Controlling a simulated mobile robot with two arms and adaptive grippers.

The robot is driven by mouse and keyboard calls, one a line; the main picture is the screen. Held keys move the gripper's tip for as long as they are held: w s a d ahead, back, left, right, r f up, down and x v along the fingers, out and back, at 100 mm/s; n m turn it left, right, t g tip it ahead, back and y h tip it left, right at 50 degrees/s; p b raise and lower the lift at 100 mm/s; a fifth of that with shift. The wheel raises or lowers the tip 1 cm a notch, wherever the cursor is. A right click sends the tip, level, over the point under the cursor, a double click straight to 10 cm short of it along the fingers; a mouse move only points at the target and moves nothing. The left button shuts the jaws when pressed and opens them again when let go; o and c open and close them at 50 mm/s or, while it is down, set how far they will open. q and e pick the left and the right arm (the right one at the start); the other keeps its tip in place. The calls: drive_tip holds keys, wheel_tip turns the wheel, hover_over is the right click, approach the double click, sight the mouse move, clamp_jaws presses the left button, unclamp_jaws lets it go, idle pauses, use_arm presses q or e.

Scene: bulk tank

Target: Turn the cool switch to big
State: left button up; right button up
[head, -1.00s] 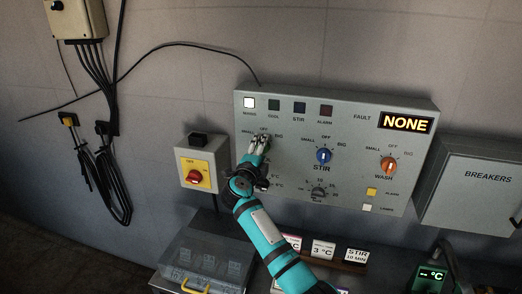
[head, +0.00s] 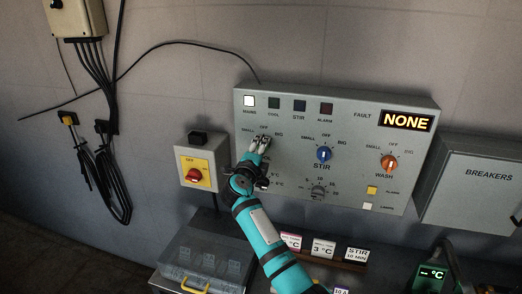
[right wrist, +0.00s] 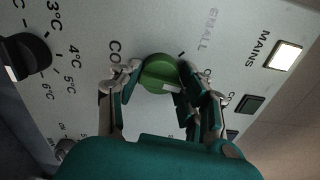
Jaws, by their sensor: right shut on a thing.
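The cool switch is a round green knob (right wrist: 160,73) on the grey control panel (head: 350,112). In the right wrist view it sits between the two fingers of my right gripper (right wrist: 158,78), which is shut on it. A white pointer mark shows on the knob near one finger. In the head view my right gripper (head: 260,145) covers most of the knob, below the SMALL, OFF and BIG labels. Which label the pointer faces is hard to tell. My left gripper is not in view.
The blue stir knob (head: 324,154) and orange wash knob (head: 389,163) are to the right on the panel. A black temperature dial (right wrist: 27,55) is close by. A red switch on a yellow plate (head: 195,174) is to the left. The mains lamp (head: 249,101) is lit.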

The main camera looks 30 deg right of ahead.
sight(264, 115)
drive_tip(key=m, duration=0.1)
drive_tip(key=m+b, duration=0.1)
drive_tip(key=m, duration=0.1)
drive_tip(key=m+b, duration=0.1)
drive_tip(key=m, duration=0.1)
drive_tip(key=shift+f, duration=0.25)
drive_tip(key=shift+m+b, duration=1)
drive_tip(key=shift+m, duration=0.7)
drive_tip(key=shift+r+m, duration=0.1)
drive_tip(key=shift+m, duration=0.2)
drive_tip(key=o, duration=1.2)
drive_tip(key=shift+c, duration=0.2)
drive_tip(key=shift+r, duration=0.2)
wheel_tip(264, 115, up, 10)
drive_tip(key=shift+f, duration=0.15)
